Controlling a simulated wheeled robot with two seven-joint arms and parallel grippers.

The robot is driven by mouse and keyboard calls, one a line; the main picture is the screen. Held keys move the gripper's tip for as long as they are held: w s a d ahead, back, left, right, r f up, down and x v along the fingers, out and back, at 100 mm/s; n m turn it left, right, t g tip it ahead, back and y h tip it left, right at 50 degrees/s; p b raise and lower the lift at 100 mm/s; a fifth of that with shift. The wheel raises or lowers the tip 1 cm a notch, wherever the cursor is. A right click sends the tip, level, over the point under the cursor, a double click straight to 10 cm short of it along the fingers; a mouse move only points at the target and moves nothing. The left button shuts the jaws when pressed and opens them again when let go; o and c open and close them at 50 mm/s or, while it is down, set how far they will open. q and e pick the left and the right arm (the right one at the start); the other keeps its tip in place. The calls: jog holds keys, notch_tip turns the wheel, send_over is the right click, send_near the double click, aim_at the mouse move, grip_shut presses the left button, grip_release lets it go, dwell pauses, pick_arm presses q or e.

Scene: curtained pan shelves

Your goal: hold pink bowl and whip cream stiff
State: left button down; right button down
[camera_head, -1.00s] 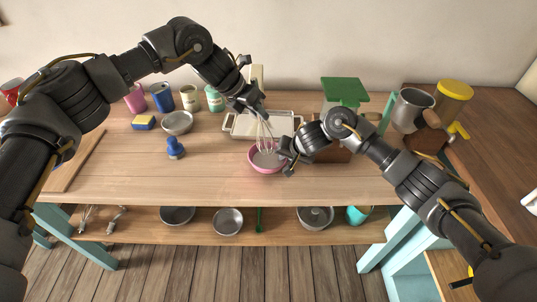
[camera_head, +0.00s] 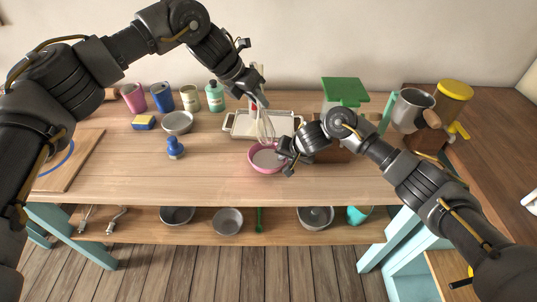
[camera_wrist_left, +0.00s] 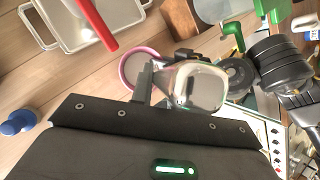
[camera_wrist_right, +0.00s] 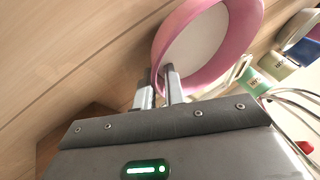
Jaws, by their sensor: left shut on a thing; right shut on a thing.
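The pink bowl (camera_head: 251,164) stands on the wooden table with a pale, smooth filling. Its rim also shows in the left wrist view (camera_wrist_left: 128,72) and large in the right wrist view (camera_wrist_right: 246,25). My right gripper (camera_head: 287,157) is shut on the bowl's right rim; its fingers (camera_wrist_right: 160,80) straddle the wall. My left gripper (camera_head: 262,104) is shut on the whisk (camera_head: 265,128), with the wires downward. The wire end appears above the bowl's back rim, out of the filling. The whisk's handle is mostly hidden by the gripper.
A pale tray (camera_head: 232,132) lies just behind the bowl. A small metal bowl (camera_head: 178,123), a blue-handled stamp (camera_head: 175,149) and a sponge (camera_head: 144,122) stand left. A green-topped device (camera_head: 344,92) is at right. The front table is clear.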

dwell(0.3)
jog(key=c, duration=1.4)
grip_release()
jog(key=shift+r, duration=0.1)
jog(key=shift+v, duration=6)
jog(key=shift+a, duration=0.1)
